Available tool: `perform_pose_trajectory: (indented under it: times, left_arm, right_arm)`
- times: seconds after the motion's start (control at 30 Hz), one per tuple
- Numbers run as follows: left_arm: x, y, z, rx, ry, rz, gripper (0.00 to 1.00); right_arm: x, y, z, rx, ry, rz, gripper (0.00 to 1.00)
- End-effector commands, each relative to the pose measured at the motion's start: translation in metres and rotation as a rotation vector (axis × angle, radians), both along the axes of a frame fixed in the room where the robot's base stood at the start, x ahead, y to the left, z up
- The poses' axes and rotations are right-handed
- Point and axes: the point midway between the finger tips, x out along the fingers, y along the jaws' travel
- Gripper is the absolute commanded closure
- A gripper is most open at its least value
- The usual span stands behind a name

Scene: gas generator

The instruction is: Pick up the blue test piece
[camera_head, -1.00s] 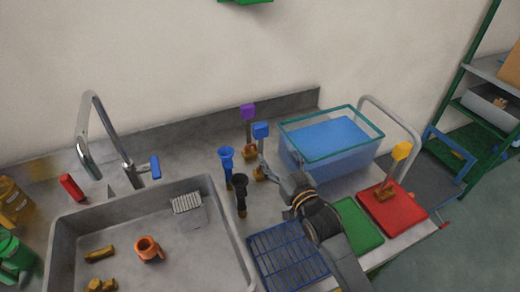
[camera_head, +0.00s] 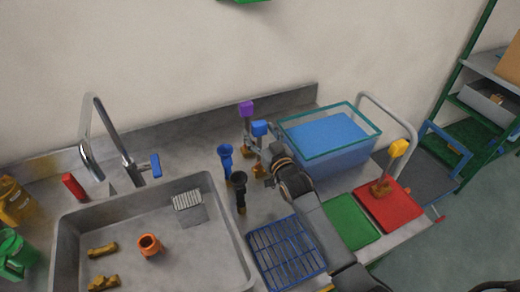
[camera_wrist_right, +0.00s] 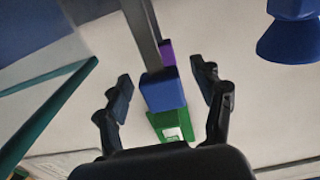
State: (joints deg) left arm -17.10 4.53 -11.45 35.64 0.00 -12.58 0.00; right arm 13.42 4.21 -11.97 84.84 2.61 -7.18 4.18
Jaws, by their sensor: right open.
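The blue test piece (camera_head: 260,128) is a blue block on top of a grey stem with a gold-brown base, on the counter left of the water tank. My right gripper (camera_head: 257,142) reaches in from the lower right and is beside it. In the right wrist view the blue block (camera_wrist_right: 163,92) shows between the two spread fingers of my open right gripper (camera_wrist_right: 163,78), with no clear contact. Its stem runs up the picture. My left gripper is not in view.
A purple-topped piece (camera_head: 246,108) stands close behind. A blue funnel-topped piece (camera_head: 225,155) and a black one (camera_head: 239,185) stand to the left. The tank (camera_head: 335,153) is at the right, the blue rack (camera_head: 285,250) in front, the sink (camera_head: 70,235) left.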

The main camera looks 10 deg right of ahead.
Motion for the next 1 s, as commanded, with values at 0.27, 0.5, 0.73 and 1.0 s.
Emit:
perform_pose_trajectory:
  times: [0.27, 0.5, 0.73, 1.0]
  left_arm:
    - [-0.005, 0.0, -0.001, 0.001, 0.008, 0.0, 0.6]
    - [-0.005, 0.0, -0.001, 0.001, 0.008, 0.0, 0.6]
    - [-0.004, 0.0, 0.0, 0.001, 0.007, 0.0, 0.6]
    - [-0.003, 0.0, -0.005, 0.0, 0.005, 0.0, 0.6]
  right_arm:
    - [0.0, 0.0, 0.0, 0.0, 0.0, 0.0, 0.63]
    - [0.0, 0.0, 0.0, 0.0, 0.0, 0.0, 1.0]
    - [0.0, 0.0, 0.002, 0.0, -0.003, 0.0, 1.0]
    - [0.0, 0.0, 0.012, 0.001, -0.006, 0.0, 1.0]
